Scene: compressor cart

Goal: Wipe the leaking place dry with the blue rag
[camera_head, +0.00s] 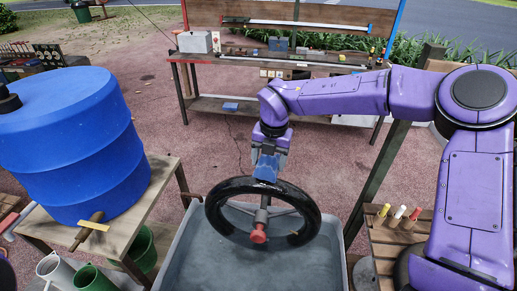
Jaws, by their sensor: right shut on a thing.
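The blue rag (266,169) is a small blue piece held at the tip of my right gripper (267,160), which comes down from the purple arm and is shut on it. The rag is at the upper rim of a black wheel (225,235); I cannot tell whether it touches the rim. The wheel has grey spokes and a red piece (259,233) at its middle, and it shows over a grey tub (190,255). No wet spot or leak can be made out. My left gripper is out of view.
A wooden side table (385,235) with several coloured-handled tools stands at right. A workbench (215,57) is behind, across open paving.

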